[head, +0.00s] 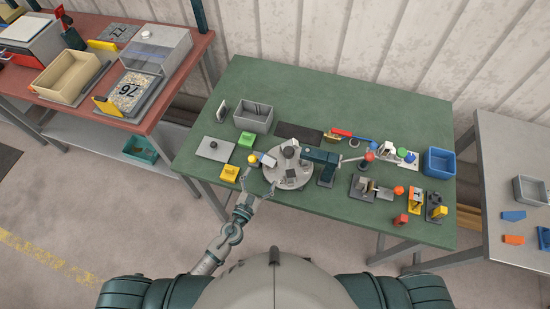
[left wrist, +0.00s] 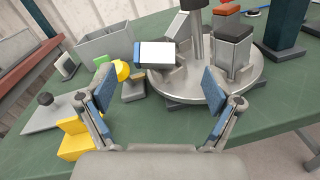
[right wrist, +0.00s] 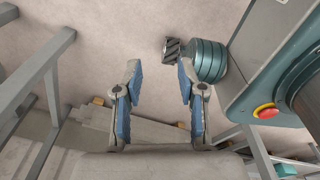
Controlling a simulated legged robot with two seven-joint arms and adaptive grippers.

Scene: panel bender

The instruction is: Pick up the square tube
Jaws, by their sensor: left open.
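My left gripper (head: 257,186) is open and empty at the front left of a round grey turntable (head: 285,180); its fingers also show in the left wrist view (left wrist: 158,86). Beyond and between them is a tilted block with a white face and blue end (left wrist: 157,55), at the turntable's near edge. An upright square grey piece with a dark top (left wrist: 234,52) stands on the turntable beyond the right finger. I cannot tell for certain which is the square tube. My right gripper (right wrist: 160,78) is open and empty, away from the table, and out of the head view.
The green table (head: 330,95) holds a grey bin (head: 254,117), a yellow block (head: 229,173), a green block (head: 246,139), a grey plate (head: 215,149) and a blue bin (head: 440,162). A dark blue-green column (head: 321,160) stands right of the turntable. The table's back is clear.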

